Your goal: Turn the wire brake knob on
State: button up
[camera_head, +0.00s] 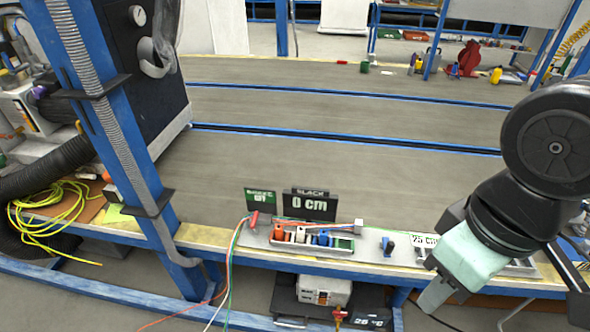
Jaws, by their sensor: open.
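A small red knob (254,219) stands at the left end of a pale panel (368,246) on the bench's front edge. It is beside a small green sign (261,201), whose text is too small to read surely. I cannot tell for certain that this red knob is the wire brake knob. My gripper (478,287) is at the lower right, pointing down near the panel's right end. It is open, well apart from the red knob, and no object shows in it.
A black sign reading "SLACK 0 cm" (310,204) stands behind a row of coloured connectors (314,239) with thin wires. A blue post (108,120) rises at left. Yellow cable (50,212) lies coiled there. The grey bench top (330,175) behind the signs is clear.

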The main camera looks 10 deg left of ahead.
aim_at(253, 225)
jog(key=i+u, duration=0.1)
jog(key=u, duration=0.35)
jog(key=l+u, duration=0.15)
jog(key=u, duration=0.25)
jog(key=i+l+u, duration=0.1)
jog(key=u, duration=0.35)
jog(key=l+u, duration=0.15)
jog(key=u, duration=0.3)
jog(key=i+l, duration=0.05)
